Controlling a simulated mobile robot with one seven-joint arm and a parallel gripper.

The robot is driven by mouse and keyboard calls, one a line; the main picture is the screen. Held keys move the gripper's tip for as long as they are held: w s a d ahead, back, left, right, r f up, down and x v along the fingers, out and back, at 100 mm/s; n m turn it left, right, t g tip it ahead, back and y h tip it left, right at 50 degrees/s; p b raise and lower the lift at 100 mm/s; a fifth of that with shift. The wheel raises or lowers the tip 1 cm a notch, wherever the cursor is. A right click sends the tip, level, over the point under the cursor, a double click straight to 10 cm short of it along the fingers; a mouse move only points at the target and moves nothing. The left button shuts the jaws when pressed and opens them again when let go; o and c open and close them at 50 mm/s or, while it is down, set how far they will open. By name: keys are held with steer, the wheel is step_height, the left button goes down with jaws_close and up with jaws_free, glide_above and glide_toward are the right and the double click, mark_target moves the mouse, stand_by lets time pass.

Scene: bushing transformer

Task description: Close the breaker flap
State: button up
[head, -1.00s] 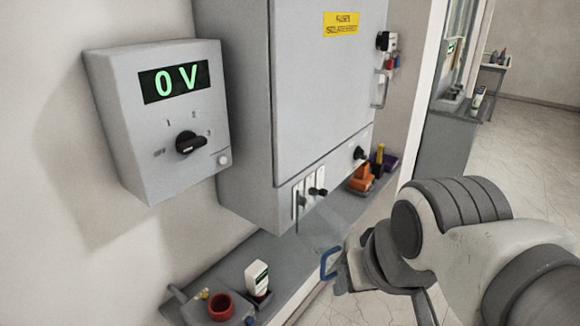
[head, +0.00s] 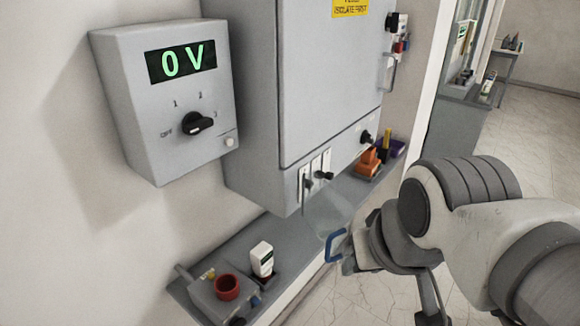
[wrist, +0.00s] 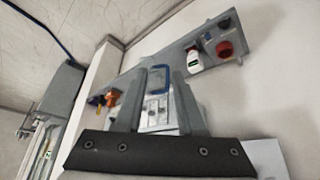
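The breaker flap (head: 325,208) is a clear panel under the breaker switches (head: 317,180) at the cabinet's bottom edge. It hangs open, tilted out from the cabinet, with a blue handle (head: 334,246) at its outer end. The flap's clear panel is faint against the shelf and floor. My gripper (head: 346,258) is right by the blue handle. In the wrist view the two fingers (wrist: 157,82) are spread apart, with the blue handle (wrist: 160,68) in the gap near their tips. I cannot tell whether they touch it.
The grey cabinet (head: 325,85) and a dial box (head: 185,150) reading 0 V are on the wall.

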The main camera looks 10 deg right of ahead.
steer(key=shift+w+a+r+m+g, duration=0.3)
steer(key=shift+w+a+r+m, duration=0.05)
steer(key=shift+m, duration=0.25)
steer(key=c, duration=0.5)
steer(key=w+a+m+g+p, duration=0.1)
steer(key=m, duration=0.1)
steer(key=w+a+r+m, duration=0.1)
steer(key=m, duration=0.1)
steer(key=w+a+r+m+g+h+p, duration=0.1)
steer(key=a+m, duration=0.1)
steer(key=shift+w+g+p, duration=0.3)
steer(key=shift+w, duration=0.1)
jaws_close()
steer(key=shift+w+a+m+g+h+p, duration=1)
steer(key=shift+w+a+m+h, duration=0.9)
steer(key=shift+a+m, duration=2.2)
steer(key=w+d+f+p, duration=0.2)
steer(key=d+f, duration=0.6)
steer(key=f, duration=0.1)
steer(key=shift+m+y, duration=0.3)
